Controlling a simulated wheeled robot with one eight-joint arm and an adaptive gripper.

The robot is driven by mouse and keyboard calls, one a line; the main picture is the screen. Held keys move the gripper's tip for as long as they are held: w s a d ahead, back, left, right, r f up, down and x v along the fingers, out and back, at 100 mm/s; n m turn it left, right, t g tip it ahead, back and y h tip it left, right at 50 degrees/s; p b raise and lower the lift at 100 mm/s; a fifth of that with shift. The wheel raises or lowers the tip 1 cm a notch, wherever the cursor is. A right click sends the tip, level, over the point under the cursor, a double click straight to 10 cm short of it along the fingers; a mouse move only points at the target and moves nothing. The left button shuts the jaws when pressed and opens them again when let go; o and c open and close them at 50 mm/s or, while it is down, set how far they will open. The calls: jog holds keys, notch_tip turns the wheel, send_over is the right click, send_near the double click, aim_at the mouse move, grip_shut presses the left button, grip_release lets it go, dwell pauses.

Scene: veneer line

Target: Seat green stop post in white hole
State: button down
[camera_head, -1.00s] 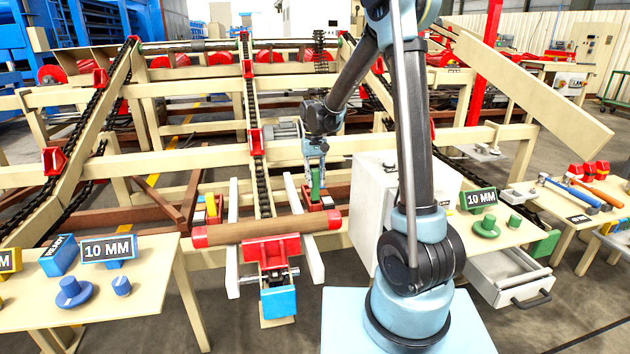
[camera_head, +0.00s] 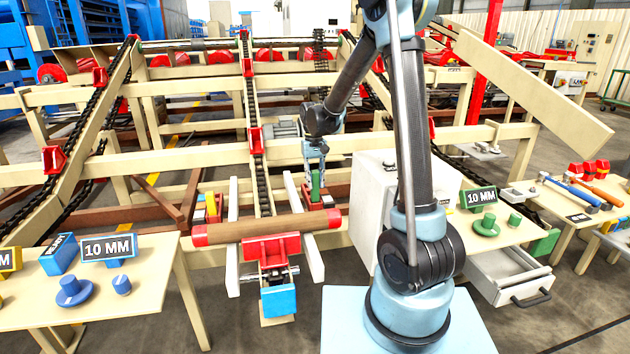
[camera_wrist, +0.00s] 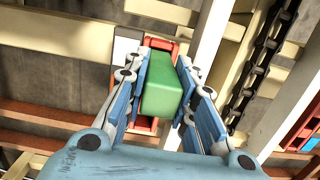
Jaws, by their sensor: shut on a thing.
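The green stop post (camera_head: 316,184) stands upright in my gripper (camera_head: 315,172), just behind the right end of the brown roller. In the wrist view my gripper (camera_wrist: 160,90) is shut on the green post (camera_wrist: 161,88), with blue pads on both sides of it. Below the post is a red block (camera_wrist: 146,124) with a white plate (camera_wrist: 124,48) beside it. The red block also shows in the head view (camera_head: 327,201). The hole itself is hidden under the post, and I cannot tell whether the post's lower end is in it.
A brown roller with red ends (camera_head: 265,229) lies across the rails in front. A yellow post (camera_head: 211,205) stands in a similar block on the left. A chain (camera_wrist: 262,62) and beige rail run close to the gripper. A white cabinet (camera_head: 372,190) stands right of it.

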aim_at(315, 201)
jog(key=shift+f, duration=2.1)
jog(key=c, duration=1.2)
grip_release()
jog(key=shift+c, duration=0.2)
jog(key=r, duration=0.4)
jog(key=w+r, duration=0.1)
jog(key=r, duration=0.7)
jog(key=shift+w+a, duration=0.15)
jog(key=shift+w, duration=0.1)
jog(key=shift+f, duration=0.1)
